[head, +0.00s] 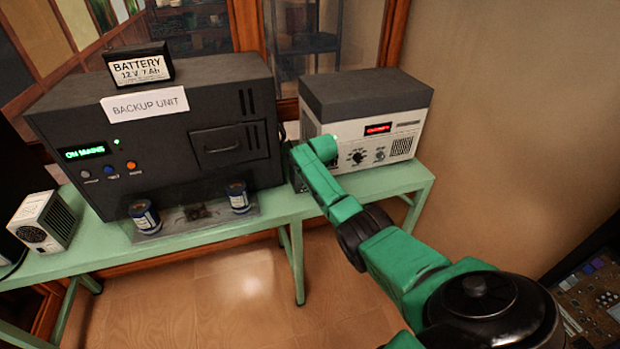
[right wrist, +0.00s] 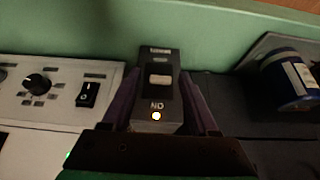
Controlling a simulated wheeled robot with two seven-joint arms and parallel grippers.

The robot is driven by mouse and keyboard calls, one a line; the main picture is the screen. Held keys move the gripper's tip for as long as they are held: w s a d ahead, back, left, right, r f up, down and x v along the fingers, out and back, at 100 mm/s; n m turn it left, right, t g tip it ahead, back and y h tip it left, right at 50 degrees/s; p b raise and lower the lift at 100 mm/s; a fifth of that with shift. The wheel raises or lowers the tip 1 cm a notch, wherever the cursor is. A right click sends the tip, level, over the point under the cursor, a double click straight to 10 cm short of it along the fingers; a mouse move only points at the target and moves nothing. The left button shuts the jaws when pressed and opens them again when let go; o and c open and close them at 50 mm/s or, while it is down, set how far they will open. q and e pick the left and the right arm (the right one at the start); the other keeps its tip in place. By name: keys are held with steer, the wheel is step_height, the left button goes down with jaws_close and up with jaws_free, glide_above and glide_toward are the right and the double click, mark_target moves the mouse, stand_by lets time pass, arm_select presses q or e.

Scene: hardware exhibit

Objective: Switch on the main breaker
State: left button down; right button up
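A narrow dark grey switch box (right wrist: 158,102), which I take to be the main breaker, stands in the middle of the right wrist view. I cannot tell which way the toggle is set. My right gripper (right wrist: 160,78) has its purple fingers apart, one on each side of this box; contact is unclear. In the head view my green right arm reaches to the left side of the white unit, and its fingers are hidden. My left gripper is not in view.
The dark backup unit (head: 165,150) stands on the green table (head: 330,203), its display reading "ON MAINS", with a battery (head: 138,66) on top. The white unit (head: 368,125) has a red display. Its knob and black rocker switch (right wrist: 88,93) are near my gripper.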

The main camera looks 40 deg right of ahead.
steer(key=shift+s+a+r, duration=0.15)
steer(key=shift+r, duration=0.35)
steer(key=v, duration=1.3)
steer(key=shift+s+r, duration=0.2)
steer(key=shift+s, duration=0.05)
steer(key=shift+f, duration=0.15)
